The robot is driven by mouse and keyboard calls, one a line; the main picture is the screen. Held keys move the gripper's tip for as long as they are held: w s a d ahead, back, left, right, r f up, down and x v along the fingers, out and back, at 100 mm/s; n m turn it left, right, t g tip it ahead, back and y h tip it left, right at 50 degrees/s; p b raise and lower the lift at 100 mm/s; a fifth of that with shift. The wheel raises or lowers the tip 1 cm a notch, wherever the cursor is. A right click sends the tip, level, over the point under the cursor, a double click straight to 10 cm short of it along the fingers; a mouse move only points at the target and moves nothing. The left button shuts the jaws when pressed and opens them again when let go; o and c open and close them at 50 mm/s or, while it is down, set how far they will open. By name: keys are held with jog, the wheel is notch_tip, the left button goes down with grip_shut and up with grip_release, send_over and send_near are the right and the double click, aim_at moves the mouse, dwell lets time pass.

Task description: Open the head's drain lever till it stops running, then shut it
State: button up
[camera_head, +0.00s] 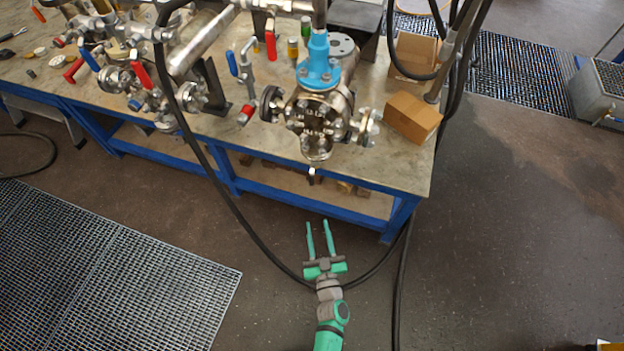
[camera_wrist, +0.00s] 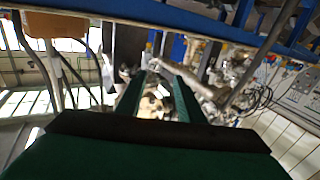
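A steel flanged head (camera_head: 320,118) with a bright blue fitting (camera_head: 319,65) on top stands at the bench's front edge. A small spout-like part (camera_head: 312,174) hangs below it past the edge; I cannot tell whether this is the drain lever or its outlet. No running liquid can be made out. My gripper (camera_head: 318,222) is open and empty, its two green fingers apart, over the floor in front of the bench and pointing toward the head. In the wrist view, steel flanged parts (camera_wrist: 155,104) show between the fingers, but the drain lever cannot be picked out.
The blue-framed bench (camera_head: 260,150) carries valves with red (camera_head: 270,45) and blue (camera_head: 232,63) handles, plus a cardboard box (camera_head: 412,117) right of the head. A black hose (camera_head: 225,190) droops across the front and passes by my gripper.

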jog(key=y, duration=0.2)
send_near(313, 182)
jog(key=shift+n+g, duration=0.3)
jog(key=shift+n, duration=0.1)
jog(key=x, duration=1.1)
jog(key=shift+r, duration=0.3)
grip_shut()
